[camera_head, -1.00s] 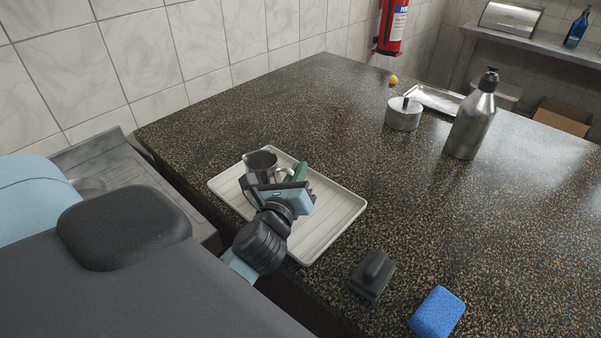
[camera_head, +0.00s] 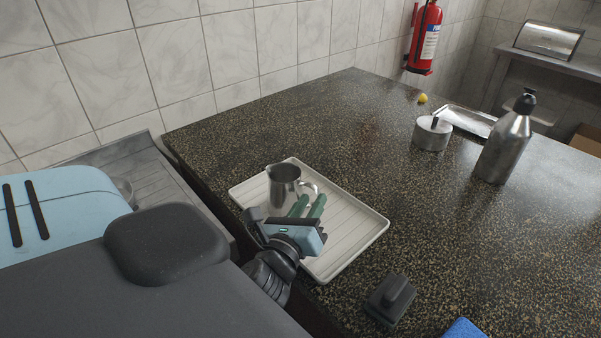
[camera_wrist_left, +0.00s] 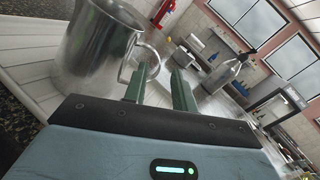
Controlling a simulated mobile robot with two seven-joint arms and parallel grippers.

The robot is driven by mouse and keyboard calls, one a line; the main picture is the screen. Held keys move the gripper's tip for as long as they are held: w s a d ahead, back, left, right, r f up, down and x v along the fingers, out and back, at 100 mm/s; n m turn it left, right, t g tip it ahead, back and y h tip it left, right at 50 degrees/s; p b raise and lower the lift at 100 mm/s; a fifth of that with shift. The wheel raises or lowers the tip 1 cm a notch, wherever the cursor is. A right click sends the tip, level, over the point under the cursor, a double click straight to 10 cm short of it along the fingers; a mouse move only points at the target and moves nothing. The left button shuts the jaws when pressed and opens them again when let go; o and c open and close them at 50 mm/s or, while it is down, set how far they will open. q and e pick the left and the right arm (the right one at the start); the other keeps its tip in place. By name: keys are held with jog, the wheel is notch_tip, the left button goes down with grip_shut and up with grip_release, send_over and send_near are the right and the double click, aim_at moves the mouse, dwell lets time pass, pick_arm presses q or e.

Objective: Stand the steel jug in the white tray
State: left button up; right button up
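The steel jug (camera_head: 283,188) stands upright in the white tray (camera_head: 352,232), near its far left part, with its handle to the right. My left gripper (camera_head: 308,205) is over the tray, just in front of the jug and its handle. Its two green fingers are apart with nothing between them. In the left wrist view the jug (camera_wrist_left: 92,50) is to the left of the fingers (camera_wrist_left: 163,80), and its handle is beside the left finger, outside the gap. I cannot tell whether that finger touches the handle. My right gripper is not in view.
A dark block with a grip (camera_head: 390,298) and a blue sponge (camera_head: 463,330) lie right of the tray. A lidded metal pot (camera_head: 432,136), a steel bottle (camera_head: 504,146), a metal tray (camera_head: 470,119) and a yellow ball (camera_head: 423,98) are farther back. The middle counter is clear.

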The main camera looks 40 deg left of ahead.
pick_arm(q)
jog(key=v, duration=0.3)
jog(key=shift+s+d+f+b, duration=0.15)
jog(key=shift+s+f+b, duration=0.15)
jog(key=shift+s+b, duration=0.1)
jog(key=shift+s+d+r, duration=0.15)
jog(key=shift+s+r, duration=0.1)
jog(key=shift+s, duration=0.25)
jog(key=shift+s+d+p, duration=0.2)
jog(key=shift+s+p, duration=0.25)
jog(key=shift+s, duration=0.2)
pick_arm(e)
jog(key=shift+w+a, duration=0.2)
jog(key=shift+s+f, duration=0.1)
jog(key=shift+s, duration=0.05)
